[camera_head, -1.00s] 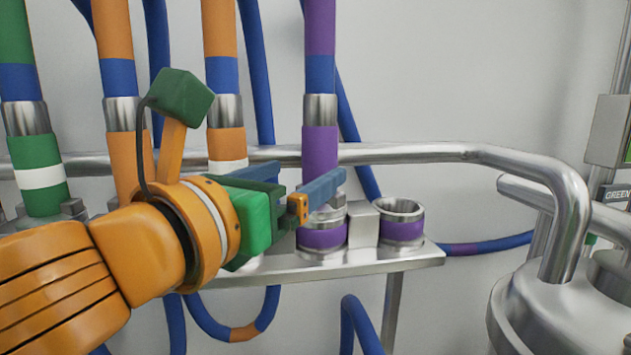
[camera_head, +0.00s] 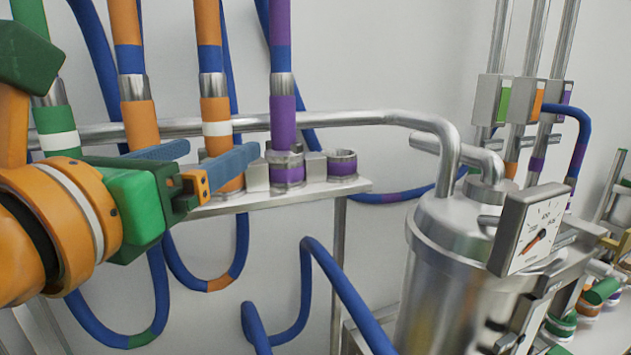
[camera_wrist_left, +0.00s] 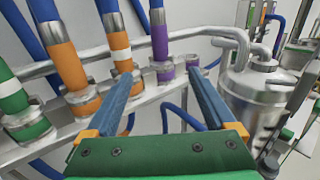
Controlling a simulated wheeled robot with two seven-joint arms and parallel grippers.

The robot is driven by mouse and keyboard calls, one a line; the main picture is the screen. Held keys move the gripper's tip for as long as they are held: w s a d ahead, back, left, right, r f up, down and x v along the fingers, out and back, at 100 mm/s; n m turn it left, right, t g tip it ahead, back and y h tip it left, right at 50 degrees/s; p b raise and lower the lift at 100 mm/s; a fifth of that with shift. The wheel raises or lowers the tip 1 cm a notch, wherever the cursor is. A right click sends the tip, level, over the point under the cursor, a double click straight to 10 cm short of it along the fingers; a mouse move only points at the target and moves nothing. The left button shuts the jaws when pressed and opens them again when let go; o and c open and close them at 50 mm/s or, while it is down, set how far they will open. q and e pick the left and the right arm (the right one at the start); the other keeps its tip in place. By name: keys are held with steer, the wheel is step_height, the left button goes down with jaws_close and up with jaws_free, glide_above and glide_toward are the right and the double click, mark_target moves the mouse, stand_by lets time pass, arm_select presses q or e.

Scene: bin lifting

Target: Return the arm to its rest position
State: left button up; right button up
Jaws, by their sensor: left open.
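My left gripper (camera_head: 205,160) is at the left of the head view, with its green body and blue fingers pointing right. Its fingers are apart and hold nothing. It is in front of the hose rack, left of the purple-banded hose (camera_head: 283,110), which stands upright in a socket on the metal shelf (camera_head: 225,203). In the left wrist view the two blue fingers (camera_wrist_left: 158,88) spread wide, with the rack and hoses beyond them. The right gripper is in neither view.
A metal tank (camera_head: 440,260) with a dial gauge (camera_head: 531,228) stands to the right. An empty purple-banded socket (camera_head: 342,166) sits beside the purple hose. A metal rail (camera_head: 370,118) runs behind the gripper. Blue hoses (camera_head: 330,270) loop below the shelf.

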arm_select(q)
steer(key=w+d+f+n+g+h, duration=0.1)
steer(key=w+f+n+g, duration=0.2)
steer(key=f+n, duration=0.65)
steer(key=w+d+f+n+g, duration=0.2)
steer(key=w+f+n, duration=0.2)
steer(key=f, duration=1)
steer(key=s+a+f+n+g+y, duration=0.1)
steer(key=s+a+f+n+g, duration=0.15)
steer(key=f+n, duration=0.8)
steer(key=s+a+f+n+g+y, duration=0.25)
steer(key=s+f+n, duration=0.35)
steer(key=s+f, duration=0.35)
steer(key=s+a+f+n+g+y, duration=0.1)
steer(key=s+a+f+n+g, duration=0.25)
steer(key=s+f+n, duration=0.45)
steer(key=s+f+m+g, duration=0.1)
steer(key=s+f, duration=0.1)
steer(key=f, duration=0.8)
steer(key=s+f+m+g, duration=0.1)
steer(key=s+f, duration=0.2)
steer(key=f, duration=0.8)
steer(key=s+a+f+g, duration=0.1)
steer(key=s+a+f, duration=0.1)
steer(key=s+f, duration=0.7)
steer(key=shift+s+a, duration=0.2)
steer(key=shift+s, duration=1)
steer(key=shift+w, duration=0.1)
